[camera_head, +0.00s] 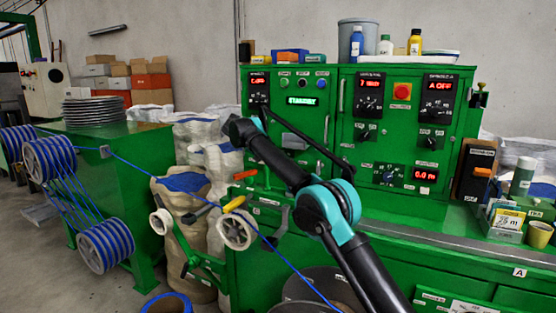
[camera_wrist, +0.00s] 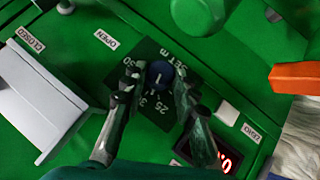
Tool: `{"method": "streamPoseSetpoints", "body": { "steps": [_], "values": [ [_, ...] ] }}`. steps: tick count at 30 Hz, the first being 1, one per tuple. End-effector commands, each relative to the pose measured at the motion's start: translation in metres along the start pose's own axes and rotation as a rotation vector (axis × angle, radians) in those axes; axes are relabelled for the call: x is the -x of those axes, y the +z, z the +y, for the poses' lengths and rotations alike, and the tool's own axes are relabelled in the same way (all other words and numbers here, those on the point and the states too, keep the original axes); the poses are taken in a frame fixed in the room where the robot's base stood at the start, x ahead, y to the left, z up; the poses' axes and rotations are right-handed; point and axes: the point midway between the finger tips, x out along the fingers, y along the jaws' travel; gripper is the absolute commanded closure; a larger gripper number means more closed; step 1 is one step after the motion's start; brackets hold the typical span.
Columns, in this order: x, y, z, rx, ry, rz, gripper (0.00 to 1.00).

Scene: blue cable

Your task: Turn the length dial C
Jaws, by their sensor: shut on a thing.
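The length dial (camera_wrist: 161,74) shows in the wrist view as a round dark blue knob with a white pointer mark. It sits on a dark scale plate (camera_wrist: 164,117) with white numbers and "SET m". My gripper (camera_wrist: 156,76) is shut on the knob, one finger on each side, and the fingers hide part of the scale. In the head view, a dial with a dark face (camera_head: 389,174) sits on the green panel's lower right; my fingertips cannot be made out there.
A red display (camera_wrist: 225,160) is by my right finger; it reads 0.0 m in the head view (camera_head: 425,175). An orange handle (camera_wrist: 295,78) stands to the right and a white box (camera_wrist: 35,95) to the left. A green rounded part (camera_wrist: 197,14) juts out above the dial.

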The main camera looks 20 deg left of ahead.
Motion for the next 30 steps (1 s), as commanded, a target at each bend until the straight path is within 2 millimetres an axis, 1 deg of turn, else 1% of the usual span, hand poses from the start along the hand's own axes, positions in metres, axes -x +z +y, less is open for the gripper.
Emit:
{"method": "streamPoseSetpoints", "body": {
  "steps": [16, 17, 21, 22, 30],
  "values": [
    [-0.0007, 0.0003, -0.0006, 0.015, 0.015, -0.001, 1.0],
    [-0.0007, 0.0004, -0.0006, 0.015, 0.015, -0.001, 0.69],
    [-0.0006, 0.0003, -0.0006, 0.015, 0.015, -0.001, 0.52],
    [-0.0005, 0.0002, -0.0005, 0.015, 0.015, -0.001, 0.51],
    [0.0004, 0.0001, -0.0005, 0.015, 0.015, 0.0, 0.51]
  ]
}}
